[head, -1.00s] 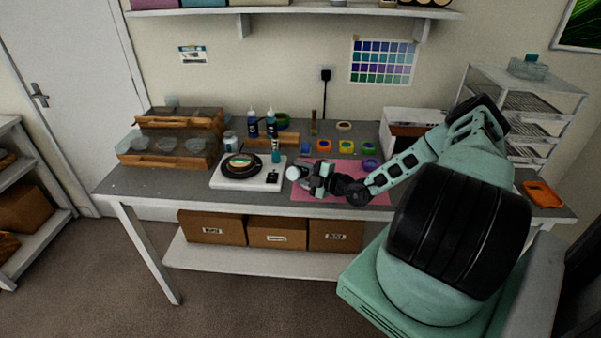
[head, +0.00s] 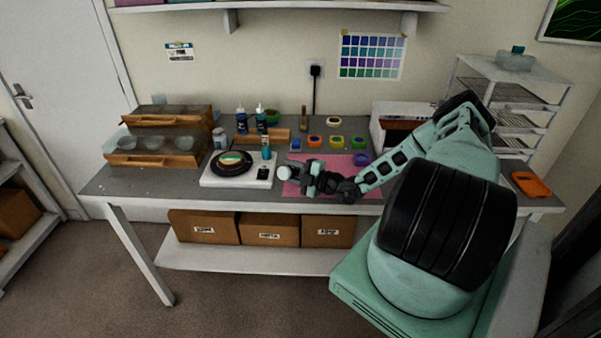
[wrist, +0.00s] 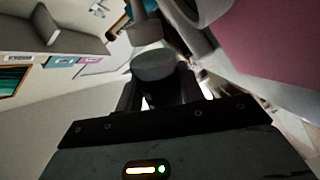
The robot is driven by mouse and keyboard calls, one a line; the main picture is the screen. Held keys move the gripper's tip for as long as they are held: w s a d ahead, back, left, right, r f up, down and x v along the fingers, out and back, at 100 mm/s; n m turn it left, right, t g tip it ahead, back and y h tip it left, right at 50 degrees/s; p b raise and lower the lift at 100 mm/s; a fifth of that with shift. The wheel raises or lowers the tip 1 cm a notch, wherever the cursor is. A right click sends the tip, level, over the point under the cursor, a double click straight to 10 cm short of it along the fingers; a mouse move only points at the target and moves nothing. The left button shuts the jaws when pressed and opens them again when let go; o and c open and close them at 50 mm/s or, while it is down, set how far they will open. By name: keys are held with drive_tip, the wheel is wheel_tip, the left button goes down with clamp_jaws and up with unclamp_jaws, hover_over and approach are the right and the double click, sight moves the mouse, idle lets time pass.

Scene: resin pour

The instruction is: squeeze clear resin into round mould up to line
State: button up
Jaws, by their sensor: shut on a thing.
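My gripper (head: 299,176) is over the pink mat (head: 373,190), just right of the white scale. It is shut on a pale-ended, bottle-like thing (head: 284,173) that lies tilted toward the scale. In the wrist view this thing shows as a grey round end (wrist: 153,65) between the fingers; its label and contents cannot be read. A round black dish (head: 216,168), which seems to hold the round mould (head: 231,158) with green and orange tones, sits on the white scale (head: 209,181). The fill line and resin level are too small to see.
Two blue-labelled bottles (head: 241,122) stand behind the scale, and a small teal bottle (head: 266,150) stands at its back right corner. Several small coloured pots (head: 314,141) line the back of the mat. A wooden case (head: 176,160) with clear cups is at left.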

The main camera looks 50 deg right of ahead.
drive_tip(key=shift+r+p, duration=2.15)
drive_tip(key=shift+r, duration=0.45)
drive_tip(key=shift+f, duration=0.1)
drive_tip(key=shift+f, duration=0.1)
drive_tip(key=shift+f+b, duration=1.85)
drive_tip(key=shift+f, duration=0.6)
drive_tip(key=shift+o, duration=0.4)
drive_tip(key=c, duration=0.4)
